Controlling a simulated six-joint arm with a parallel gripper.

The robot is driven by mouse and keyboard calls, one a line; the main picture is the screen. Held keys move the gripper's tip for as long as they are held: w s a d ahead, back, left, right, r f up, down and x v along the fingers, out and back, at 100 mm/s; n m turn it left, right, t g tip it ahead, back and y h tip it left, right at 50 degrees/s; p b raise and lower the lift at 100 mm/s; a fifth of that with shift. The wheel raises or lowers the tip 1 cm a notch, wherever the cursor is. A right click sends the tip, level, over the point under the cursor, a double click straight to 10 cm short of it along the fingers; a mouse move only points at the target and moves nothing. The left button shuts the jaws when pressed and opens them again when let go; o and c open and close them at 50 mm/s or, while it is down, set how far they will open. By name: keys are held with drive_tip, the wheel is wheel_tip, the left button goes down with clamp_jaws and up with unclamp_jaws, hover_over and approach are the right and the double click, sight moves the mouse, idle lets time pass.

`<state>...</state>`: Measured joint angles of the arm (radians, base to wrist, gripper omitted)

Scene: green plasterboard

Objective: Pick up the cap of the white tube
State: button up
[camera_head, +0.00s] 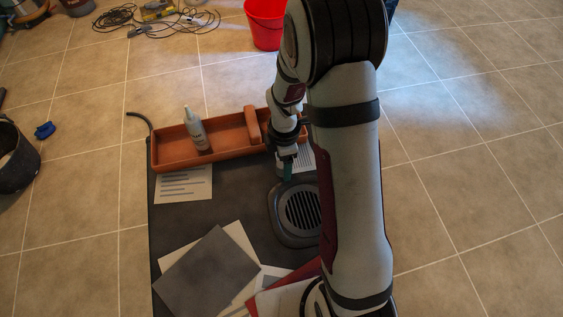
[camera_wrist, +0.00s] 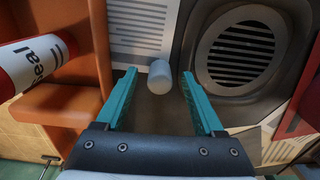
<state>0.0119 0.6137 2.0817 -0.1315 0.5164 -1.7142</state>
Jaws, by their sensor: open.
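A small white cylindrical cap (camera_wrist: 159,78) shows in the wrist view, lying over the edge between a printed sheet and the dark mat. My gripper (camera_wrist: 159,73) is open, with its two teal fingers on either side of the cap and a gap at each side. I cannot tell how far above the cap the fingertips are. In the head view my gripper (camera_head: 288,170) points down just in front of the orange tray, and the cap is hidden.
The orange tray (camera_head: 175,163) lies left of my gripper. A dark round grille (camera_wrist: 240,55) is close on the right. Loose sheets (camera_head: 208,270) cover the mat's front. A red bucket (camera_head: 264,28) stands at the back on open tiled floor.

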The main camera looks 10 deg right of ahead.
wheel_tip(320, 180, down, 2)
clamp_jaws()
idle(0.4)
drive_tip(key=shift+r, duration=0.1)
